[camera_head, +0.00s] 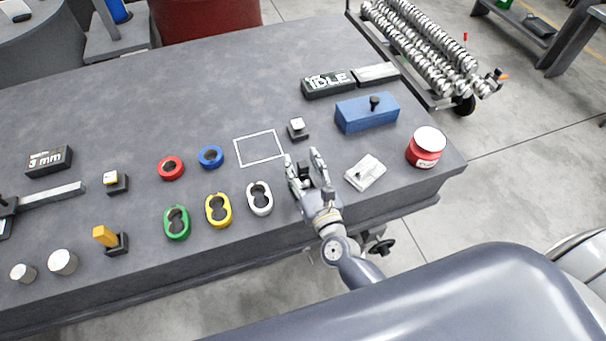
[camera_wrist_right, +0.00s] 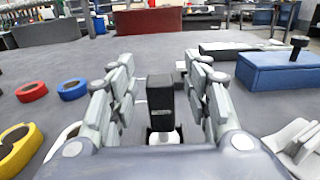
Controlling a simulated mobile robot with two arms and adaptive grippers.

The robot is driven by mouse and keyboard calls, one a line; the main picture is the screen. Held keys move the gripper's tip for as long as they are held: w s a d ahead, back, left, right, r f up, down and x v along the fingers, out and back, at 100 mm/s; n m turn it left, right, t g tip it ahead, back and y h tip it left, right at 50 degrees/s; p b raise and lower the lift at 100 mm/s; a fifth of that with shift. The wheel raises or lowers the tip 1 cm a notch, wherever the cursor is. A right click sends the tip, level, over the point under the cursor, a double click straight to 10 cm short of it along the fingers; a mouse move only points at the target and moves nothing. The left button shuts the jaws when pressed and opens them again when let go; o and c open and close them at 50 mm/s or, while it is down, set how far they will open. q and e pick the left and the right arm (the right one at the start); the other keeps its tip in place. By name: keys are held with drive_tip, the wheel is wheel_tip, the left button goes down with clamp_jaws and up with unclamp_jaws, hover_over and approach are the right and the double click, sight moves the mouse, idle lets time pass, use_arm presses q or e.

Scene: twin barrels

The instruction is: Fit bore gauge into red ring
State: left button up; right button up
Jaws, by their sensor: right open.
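The red ring (camera_head: 171,175) lies flat on the grey workbench, left of the blue ring; it also shows at the left of the right wrist view (camera_wrist_right: 31,93). My right gripper (camera_head: 306,157) is over the bench's front part, well to the right of the red ring, its fingers spread apart. In the right wrist view, a black block-like piece (camera_wrist_right: 160,92) with a silver lower end shows between the fingers (camera_wrist_right: 161,85), with gaps on both sides. It may be the bore gauge; I cannot tell for certain. My left gripper is not in view.
A blue ring (camera_head: 211,163), green (camera_head: 177,234), yellow (camera_head: 218,219) and white (camera_head: 260,207) two-hole pieces lie left of my right gripper. A blue block (camera_head: 366,118), a white piece (camera_head: 366,173) and a red jar (camera_head: 424,156) stand right. The bench's back middle is clear.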

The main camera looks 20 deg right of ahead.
clamp_jaws()
drive_tip(key=shift+r, duration=0.1)
